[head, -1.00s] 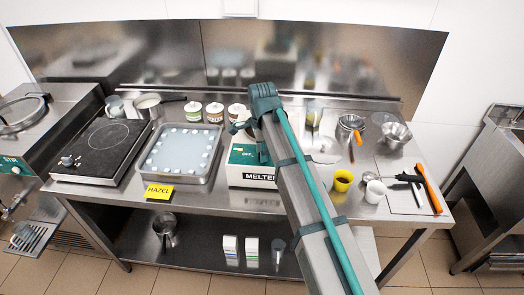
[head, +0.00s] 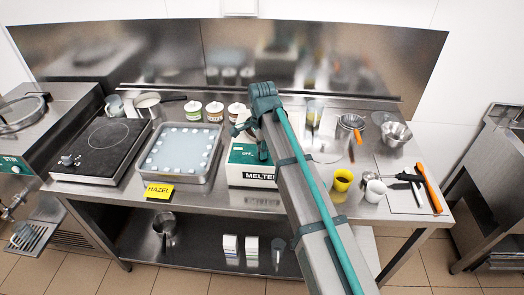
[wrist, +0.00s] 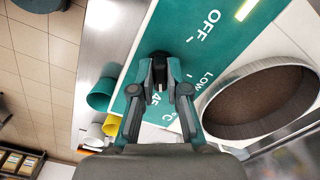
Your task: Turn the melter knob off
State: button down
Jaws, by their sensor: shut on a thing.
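The melter (head: 250,180) is a white box with a teal front panel, standing mid-counter and partly hidden by my arm. In the wrist view its teal panel (wrist: 225,50) shows the marks OFF, LOW and 45 °C. The black melter knob (wrist: 160,68) sits between my fingertips, with a pale mark on its lower part. Its exact setting is hard to read. My gripper (wrist: 160,84) is shut on the knob, one finger on each side. In the head view the knob and fingertips are hard to make out behind my arm.
The melter's round brown-filled well (wrist: 265,100) lies close beside my gripper. A tray (head: 150,178) and a black hob (head: 100,150) stand to the left. A yellow cup (head: 343,180), a white cup (head: 375,191) and utensils lie to the right.

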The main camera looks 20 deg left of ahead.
jog(key=n, duration=0.7)
jog(key=shift+d, duration=0.1)
jog(key=n, duration=0.6)
jog(key=shift+d+n, duration=0.1)
jog(key=shift+n, duration=0.2)
jog(key=n, duration=0.6)
jog(key=shift+d, duration=0.1)
jog(key=n, duration=0.6)
jog(key=shift+w, duration=0.1)
jog(key=shift+n, duration=0.3)
jog(key=c, duration=1.2)
grip_release()
jog(key=shift+o, duration=0.2)
jog(key=shift+r, duration=0.1)
notch_tip(320, 180, up, 12)
